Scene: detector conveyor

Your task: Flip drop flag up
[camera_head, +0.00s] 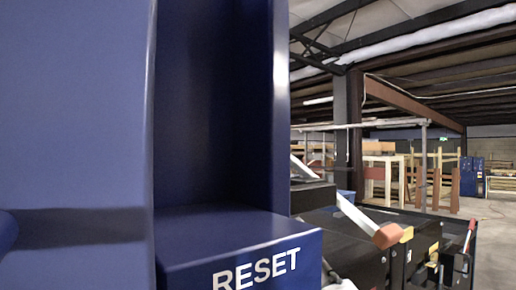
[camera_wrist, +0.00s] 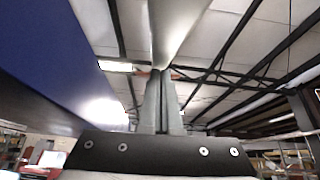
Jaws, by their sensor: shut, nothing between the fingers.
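A pale bar with an orange-red block at its end (camera_head: 386,236), which looks like the drop flag, slants down to the right over the black conveyor (camera_head: 345,238) in the head view. A second pale bar (camera_head: 303,167) slants behind it. In the wrist view my gripper (camera_wrist: 160,74) is shut and empty, its fingers pointing up toward the ceiling. A pale tapered piece (camera_wrist: 178,25) hangs over the fingertips, with small orange bits beside them. I cannot tell whether they touch, or whether this is the flag.
A large blue cabinet (camera_head: 215,100) with a box marked RESET (camera_head: 235,250) fills the left of the head view. A blue surface (camera_wrist: 65,70) lies close on the left in the wrist view. A red-handled lever (camera_head: 470,232) stands at right; open floor (camera_head: 495,235) lies beyond.

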